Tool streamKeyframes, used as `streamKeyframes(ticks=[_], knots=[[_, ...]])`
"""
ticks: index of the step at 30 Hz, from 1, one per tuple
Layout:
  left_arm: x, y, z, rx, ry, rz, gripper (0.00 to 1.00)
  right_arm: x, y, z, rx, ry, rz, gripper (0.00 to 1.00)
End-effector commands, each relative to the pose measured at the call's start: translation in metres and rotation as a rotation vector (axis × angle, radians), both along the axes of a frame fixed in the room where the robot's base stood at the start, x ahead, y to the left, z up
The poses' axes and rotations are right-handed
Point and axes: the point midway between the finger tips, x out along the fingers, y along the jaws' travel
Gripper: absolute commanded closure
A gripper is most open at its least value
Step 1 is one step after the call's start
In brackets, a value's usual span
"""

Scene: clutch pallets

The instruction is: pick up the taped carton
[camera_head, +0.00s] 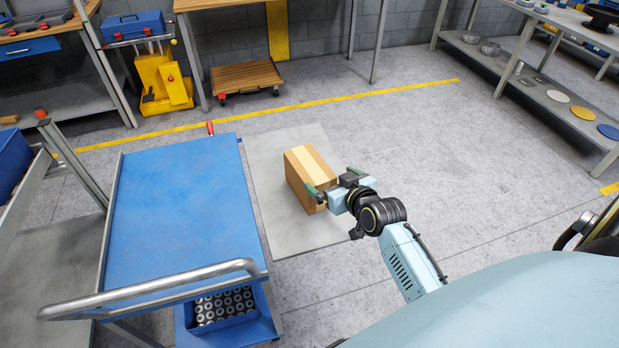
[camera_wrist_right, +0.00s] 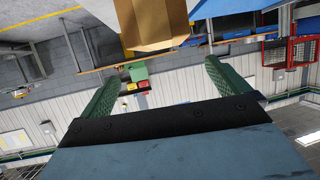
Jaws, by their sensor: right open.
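The taped carton (camera_head: 300,172) is a brown box with a paler tape strip along its top. It sits on a flat grey panel (camera_head: 280,228) on the floor, right of the blue cart. My right gripper (camera_head: 336,181) is at the carton's right side, its green fingers spread; one overlaps the carton's near part in this view. In the right wrist view the carton (camera_wrist_right: 156,22) shows at the top, beyond the open, empty fingers (camera_wrist_right: 163,70). I cannot tell whether a finger touches it. My left gripper is not in view.
The blue-topped cart (camera_head: 180,210) with a metal handle (camera_head: 150,290) stands close left of the carton. A blue bin of ring-shaped parts (camera_head: 225,305) is under it. A wooden dolly (camera_head: 245,78) and shelving (camera_head: 560,100) stand farther back. Floor right of the panel is clear.

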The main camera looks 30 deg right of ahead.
Motion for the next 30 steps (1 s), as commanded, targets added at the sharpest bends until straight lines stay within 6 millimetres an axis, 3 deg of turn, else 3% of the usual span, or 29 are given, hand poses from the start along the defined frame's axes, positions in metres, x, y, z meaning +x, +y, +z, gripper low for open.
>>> streamKeyframes(ticks=[7, 14, 24, 30], knots=[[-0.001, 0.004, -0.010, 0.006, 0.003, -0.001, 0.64, 0.041, -0.002, -0.019, 0.000, 0.001, 0.001, 0.00], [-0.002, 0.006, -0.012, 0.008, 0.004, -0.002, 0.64, 0.054, -0.002, -0.024, 0.001, 0.002, 0.002, 0.00], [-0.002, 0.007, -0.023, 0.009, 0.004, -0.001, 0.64, 0.092, -0.004, -0.042, 0.001, 0.003, 0.001, 0.00], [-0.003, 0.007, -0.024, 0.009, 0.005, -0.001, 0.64, 0.098, -0.004, -0.044, 0.000, 0.002, 0.001, 0.00]])
